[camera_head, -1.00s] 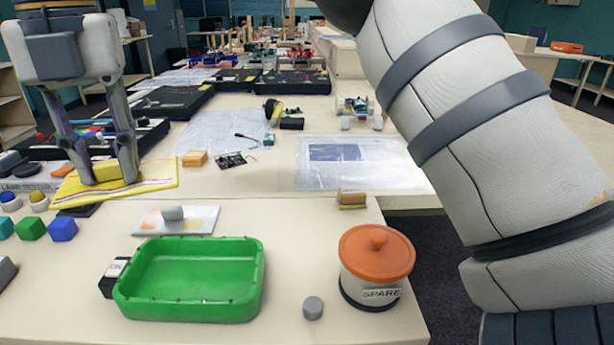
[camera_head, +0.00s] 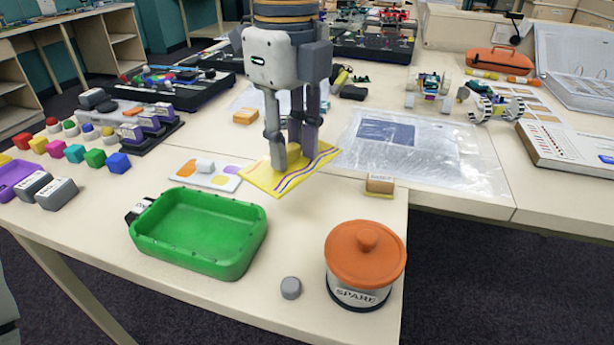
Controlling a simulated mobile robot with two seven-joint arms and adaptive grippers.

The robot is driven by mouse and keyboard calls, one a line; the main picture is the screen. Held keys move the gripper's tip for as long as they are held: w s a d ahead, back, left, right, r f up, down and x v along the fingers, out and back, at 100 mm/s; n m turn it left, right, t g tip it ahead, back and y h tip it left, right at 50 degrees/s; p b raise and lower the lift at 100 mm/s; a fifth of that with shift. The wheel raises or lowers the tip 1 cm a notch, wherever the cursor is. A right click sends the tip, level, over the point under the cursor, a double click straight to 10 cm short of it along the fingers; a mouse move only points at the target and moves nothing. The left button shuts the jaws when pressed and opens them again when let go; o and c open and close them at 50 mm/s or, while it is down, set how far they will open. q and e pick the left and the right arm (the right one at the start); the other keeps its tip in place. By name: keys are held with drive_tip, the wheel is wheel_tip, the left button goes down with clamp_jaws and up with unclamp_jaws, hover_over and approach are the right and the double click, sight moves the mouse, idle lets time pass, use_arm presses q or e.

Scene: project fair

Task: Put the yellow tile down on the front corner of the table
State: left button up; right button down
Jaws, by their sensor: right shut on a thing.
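The yellow tile (camera_head: 263,180) is a flat square with purple and white wavy lines and a yellow grip block on top. My right gripper (camera_head: 294,155) points down and is shut on that block. The tile hangs between the palette card and the small wooden block, seemingly a little above the table; the exact gap is hard to tell. The table (camera_head: 225,300) is cream, with its near right part running toward the bottom of the view. A pot with an orange lid (camera_head: 366,252) stands there. My left gripper is out of view.
A green tray (camera_head: 200,232), a grey knob (camera_head: 291,288), a palette card (camera_head: 205,175) and a wooden block (camera_head: 380,184) stand on the near table. Coloured cubes (camera_head: 75,153) line the left.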

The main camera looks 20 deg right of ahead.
sight(299, 157)
drive_tip(key=w+f, duration=0.1)
drive_tip(key=d+f, duration=0.1)
drive_tip(key=w+f, duration=0.1)
drive_tip(key=f, duration=0.1)
drive_tip(key=shift+w+d+f, duration=0.1)
drive_tip(key=shift+w+d, duration=0.2)
drive_tip(key=shift+d, duration=0.05)
drive_tip(key=f, duration=0.1)
drive_tip(key=w+f, duration=0.1)
drive_tip(key=f, duration=0.1)
drive_tip(key=d+f, duration=0.1)
drive_tip(key=shift+w+f+b, duration=0.15)
drive_tip(key=shift+f+b, duration=0.2)
drive_tip(key=shift+f, duration=0.05)
drive_tip(key=shift+r, duration=0.1)
drive_tip(key=c, duration=1.2)
unclamp_jaws()
drive_tip(key=shift+c, duration=0.2)
wheel_tip(299, 157, up, 12)
drive_tip(key=shift+r, duration=0.1)
